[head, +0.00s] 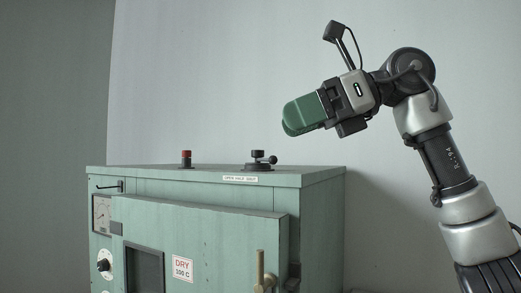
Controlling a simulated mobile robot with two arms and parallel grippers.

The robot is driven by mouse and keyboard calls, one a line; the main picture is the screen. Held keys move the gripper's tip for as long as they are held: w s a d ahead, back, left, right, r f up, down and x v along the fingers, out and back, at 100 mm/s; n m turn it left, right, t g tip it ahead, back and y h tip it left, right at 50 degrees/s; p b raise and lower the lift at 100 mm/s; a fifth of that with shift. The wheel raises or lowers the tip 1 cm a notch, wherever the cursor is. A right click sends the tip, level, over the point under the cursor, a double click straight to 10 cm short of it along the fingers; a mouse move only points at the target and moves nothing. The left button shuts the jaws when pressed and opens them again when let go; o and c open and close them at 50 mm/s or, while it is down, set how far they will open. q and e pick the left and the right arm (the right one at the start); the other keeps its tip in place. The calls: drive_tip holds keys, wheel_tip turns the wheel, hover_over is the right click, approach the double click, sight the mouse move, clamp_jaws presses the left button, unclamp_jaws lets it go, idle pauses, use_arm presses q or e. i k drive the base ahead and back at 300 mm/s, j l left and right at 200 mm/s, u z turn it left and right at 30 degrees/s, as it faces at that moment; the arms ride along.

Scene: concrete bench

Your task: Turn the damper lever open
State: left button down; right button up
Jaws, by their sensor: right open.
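The damper lever (262,160) is a small black fitting on the cabinet's top. Its short arm points to the right in the picture. A white label (240,179) in front of it reads roughly OPEN HALF SHUT; the print is small. My right gripper (290,122), with green fingers, is in the air above and slightly right of the lever, apart from it. It is open and seen from the side, and nothing shows in it. My left gripper is out of view.
The lever stands on a green cabinet (318,215) with a door marked DRY 100 C. A red-capped black post (186,158) stands to the lever's left on the top. A brass door handle (260,270) stands at the front. The air around the lever is clear.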

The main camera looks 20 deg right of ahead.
sight(258, 155)
drive_tip(key=i+l, duration=0.3)
drive_tip(key=i, duration=0.2)
drive_tip(key=i+l, duration=0.35)
drive_tip(key=i, duration=0.15)
